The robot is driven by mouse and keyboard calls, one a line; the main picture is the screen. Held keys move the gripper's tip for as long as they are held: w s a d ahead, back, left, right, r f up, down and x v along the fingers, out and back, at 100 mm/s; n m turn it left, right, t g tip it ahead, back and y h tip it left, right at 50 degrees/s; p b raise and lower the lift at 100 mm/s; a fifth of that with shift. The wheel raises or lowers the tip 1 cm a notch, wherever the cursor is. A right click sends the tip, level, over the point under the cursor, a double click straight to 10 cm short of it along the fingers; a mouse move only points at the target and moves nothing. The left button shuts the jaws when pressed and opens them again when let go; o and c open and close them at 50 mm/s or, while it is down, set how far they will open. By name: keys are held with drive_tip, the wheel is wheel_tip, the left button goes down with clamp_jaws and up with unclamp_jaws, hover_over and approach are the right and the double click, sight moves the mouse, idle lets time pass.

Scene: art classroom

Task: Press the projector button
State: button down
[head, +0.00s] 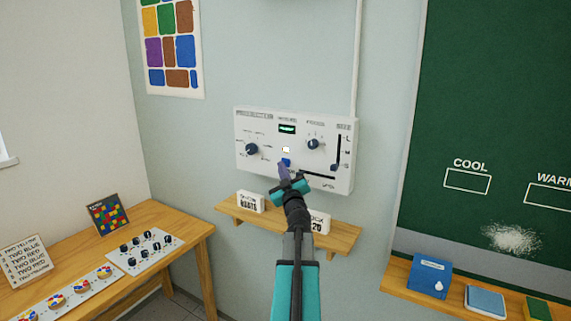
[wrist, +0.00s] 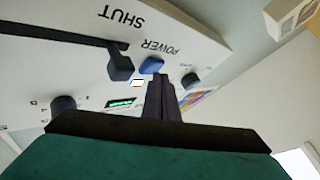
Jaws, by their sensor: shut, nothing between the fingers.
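The projector control panel (head: 243,126) is a white box on the wall in the head view. Its blue button (head: 287,161) sits low in the middle, below a small lit indicator (head: 286,150). In the wrist view, which is upside down, the blue button (wrist: 152,65) is beside the word POWER. My gripper (head: 284,167) is shut and empty, with its tips close to the blue button. It also shows in the wrist view (wrist: 160,79), its tips just at the button's edge. I cannot tell whether they touch it.
The panel also carries a left knob (head: 251,149), a right knob (head: 312,143), a green display (head: 287,129) and a slider handle (wrist: 121,67). A wooden shelf (head: 275,227) with small signs is below. A table (head: 190,232) stands left; a chalkboard (head: 490,110) hangs right.

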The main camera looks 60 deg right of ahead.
drive_tip(key=shift+a+b, duration=0.55)
drive_tip(key=shift+a, duration=2.45)
